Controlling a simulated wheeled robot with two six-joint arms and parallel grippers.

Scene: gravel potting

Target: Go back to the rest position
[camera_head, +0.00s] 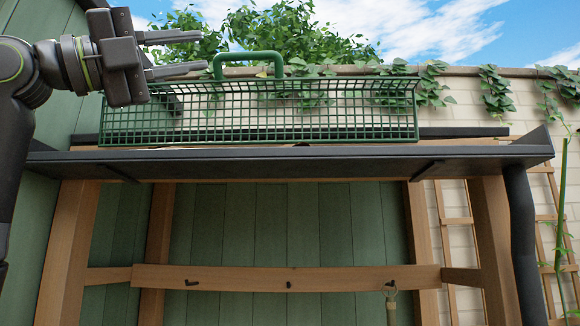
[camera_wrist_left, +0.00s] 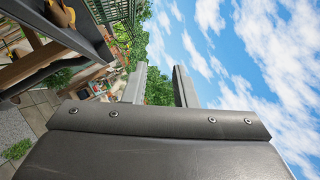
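My left gripper (camera_head: 190,54) is raised at the upper left of the head view, in front of the upper left part of a green wire basket (camera_head: 330,118). Its two fingers are parallel with a clear gap between them, and nothing is held. The same gripper shows in the left wrist view (camera_wrist_left: 160,88), its fingers apart against foliage and sky. My right gripper is not in the head view.
The basket, with a green handle (camera_head: 248,56), stands on a dark metal shelf (camera_head: 300,158) on a wooden frame (camera_head: 290,277). A small tool (camera_head: 391,300) hangs below. A brick wall (camera_head: 470,110) with vines stands behind. Open sky is above.

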